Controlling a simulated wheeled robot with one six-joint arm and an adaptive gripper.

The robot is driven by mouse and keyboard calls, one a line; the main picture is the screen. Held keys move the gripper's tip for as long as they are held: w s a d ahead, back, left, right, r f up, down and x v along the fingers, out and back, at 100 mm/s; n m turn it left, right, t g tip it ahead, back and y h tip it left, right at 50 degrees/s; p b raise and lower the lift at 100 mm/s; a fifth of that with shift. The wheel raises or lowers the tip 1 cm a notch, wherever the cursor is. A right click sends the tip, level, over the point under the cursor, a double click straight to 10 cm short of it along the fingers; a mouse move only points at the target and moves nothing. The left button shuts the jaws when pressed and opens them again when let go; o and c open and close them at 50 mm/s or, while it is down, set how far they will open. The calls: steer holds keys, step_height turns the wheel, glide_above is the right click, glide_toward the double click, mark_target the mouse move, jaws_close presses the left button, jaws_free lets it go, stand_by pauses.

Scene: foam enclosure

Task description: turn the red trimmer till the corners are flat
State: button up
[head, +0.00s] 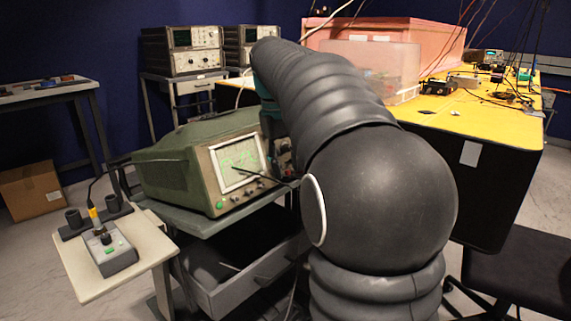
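The green oscilloscope (175,165) stands on a grey cart, its front turned to the right. Its lit screen (238,162) shows a green trace, too small here to judge the corners. A thin dark lead or rod (262,180) crosses in front of the lower screen. I cannot make out the red trimmer. My black arm rises from the lower right and bends down at the far end, where a teal and dark wrist part hangs by the scope's right front edge. My gripper's fingers cannot be made out there, and my arm hides part of the scope's right side.
A small grey box (110,250) with a black knob, a green button and a yellow-ended cable sits on a pale side shelf (75,262). A drawer (245,282) stands open below the scope. A yellow-topped bench (480,125) is at right, a black seat (525,270) at lower right.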

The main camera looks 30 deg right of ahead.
jaws_close()
steer(key=shift+a+m+h, duration=0.1)
steer(key=shift+m+h, duration=0.5)
steer(key=shift+m, duration=1.6)
jaws_free()
steer(key=shift+r, duration=0.1)
